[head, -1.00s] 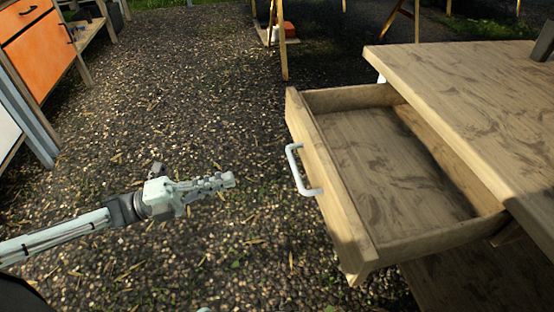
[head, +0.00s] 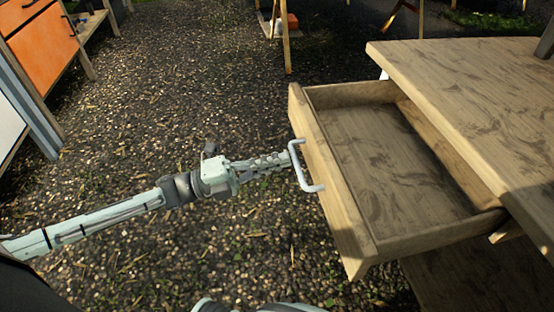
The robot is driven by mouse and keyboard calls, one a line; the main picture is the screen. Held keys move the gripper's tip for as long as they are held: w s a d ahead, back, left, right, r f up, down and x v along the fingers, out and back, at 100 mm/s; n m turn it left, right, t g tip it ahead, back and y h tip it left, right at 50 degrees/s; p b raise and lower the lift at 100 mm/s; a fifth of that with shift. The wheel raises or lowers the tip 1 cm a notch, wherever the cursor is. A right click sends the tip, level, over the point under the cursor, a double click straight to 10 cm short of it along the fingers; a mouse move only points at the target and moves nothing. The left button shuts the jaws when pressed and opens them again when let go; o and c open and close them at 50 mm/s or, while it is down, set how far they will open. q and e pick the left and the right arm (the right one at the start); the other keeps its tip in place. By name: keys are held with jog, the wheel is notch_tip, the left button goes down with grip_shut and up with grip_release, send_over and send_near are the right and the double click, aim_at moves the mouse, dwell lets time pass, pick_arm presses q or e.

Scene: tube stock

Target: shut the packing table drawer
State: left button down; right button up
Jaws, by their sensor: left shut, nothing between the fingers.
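The packing table (head: 470,85) is wooden and stands at the right. Its drawer (head: 385,165) is pulled far out toward the left and looks empty. A white bar handle (head: 301,168) is on the drawer's front panel (head: 330,185). My left gripper (head: 285,159) comes in from the left, shut and empty. Its fingertips are at the handle's far part, close to the drawer front; I cannot tell whether they touch. My right gripper is not in view.
Gravel ground (head: 190,110) lies open left of the drawer. An orange-fronted cabinet (head: 42,50) stands at the upper left. A lower wooden shelf (head: 470,275) shows under the table. Wooden legs and a small orange-red object (head: 291,21) are at the back.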

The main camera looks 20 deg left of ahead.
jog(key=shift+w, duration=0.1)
pick_arm(q)
jog(key=b, duration=0.3)
send_near(393, 151)
jog(key=a+r, duration=0.1)
jog(key=s+r, duration=0.1)
jog(key=r, duration=0.1)
jog(key=a+r, duration=0.1)
jog(key=shift+s+a+r, duration=0.25)
jog(key=shift+a, duration=0.05)
jog(key=x, duration=0.3)
jog(key=f+b+x, duration=0.1)
jog(key=x, duration=0.3)
jog(key=f+b+x, duration=0.1)
jog(key=x, duration=0.3)
jog(key=shift+w+d+f, duration=0.1)
jog(key=shift+d, duration=0.25)
jog(key=shift+w+d+b, duration=0.3)
jog(key=shift+d, duration=0.15)
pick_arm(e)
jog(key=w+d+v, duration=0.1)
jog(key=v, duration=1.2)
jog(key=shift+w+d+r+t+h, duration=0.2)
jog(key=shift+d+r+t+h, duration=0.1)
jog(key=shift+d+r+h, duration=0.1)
pick_arm(q)
jog(key=shift+d, duration=0.1)
jog(key=shift+w, duration=0.1)
